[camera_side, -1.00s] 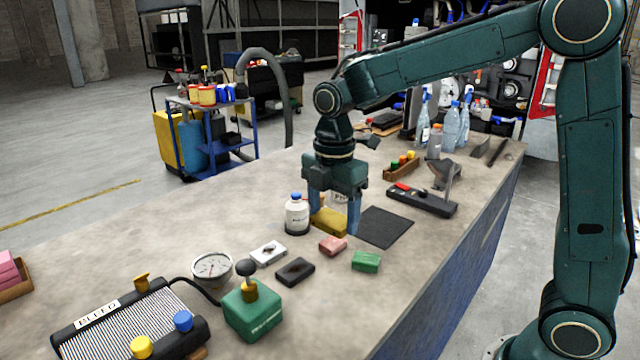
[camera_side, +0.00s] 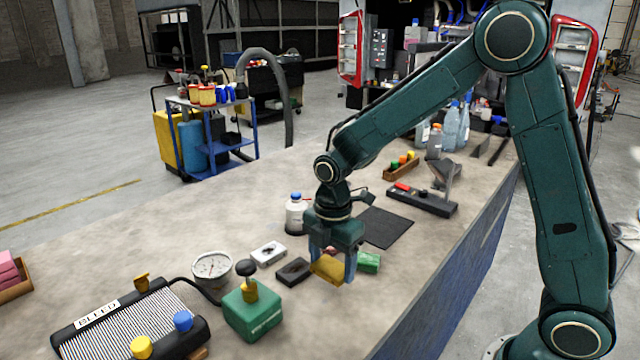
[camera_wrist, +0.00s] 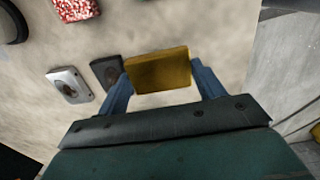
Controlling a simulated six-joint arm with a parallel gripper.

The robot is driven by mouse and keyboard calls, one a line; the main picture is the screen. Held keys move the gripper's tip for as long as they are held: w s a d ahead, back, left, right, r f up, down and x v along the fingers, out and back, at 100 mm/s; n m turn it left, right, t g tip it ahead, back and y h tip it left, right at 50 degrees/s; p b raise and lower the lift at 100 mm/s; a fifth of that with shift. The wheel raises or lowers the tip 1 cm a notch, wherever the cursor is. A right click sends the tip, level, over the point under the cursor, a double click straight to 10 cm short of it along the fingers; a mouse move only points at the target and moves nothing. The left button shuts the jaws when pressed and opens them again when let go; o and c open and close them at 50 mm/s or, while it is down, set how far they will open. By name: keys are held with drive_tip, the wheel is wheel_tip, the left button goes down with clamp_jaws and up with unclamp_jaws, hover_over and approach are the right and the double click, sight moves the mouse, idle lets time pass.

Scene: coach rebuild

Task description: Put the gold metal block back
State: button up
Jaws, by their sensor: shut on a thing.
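My gripper (camera_side: 332,271) is shut on the gold metal block (camera_side: 327,268), one blue finger on each side. The block also shows between the fingers in the wrist view (camera_wrist: 158,71). It is at or just above the bench; I cannot tell whether it touches. A dark block (camera_side: 293,271) lies close to its left and also shows in the wrist view (camera_wrist: 107,71). A white block (camera_side: 268,253) lies further left. A green block (camera_side: 368,262) lies just right of the gripper. The pink block is mostly hidden behind the gripper.
A green box with a black knob (camera_side: 252,312), a gauge (camera_side: 212,267) and a ribbed BLEED unit (camera_side: 130,325) stand at front left. A white bottle (camera_side: 296,215) stands behind the gripper. A dark mat (camera_side: 388,228) lies bare behind right. The bench front near the gripper is clear.

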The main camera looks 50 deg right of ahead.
sight(332, 267)
drive_tip(key=shift+f, duration=1.95)
drive_tip(key=shift+f, duration=0.15)
drive_tip(key=o, duration=1)
drive_tip(key=shift+c, duration=0.2)
wheel_tip(332, 267, up, 12)
drive_tip(key=shift+r, duration=0.15)
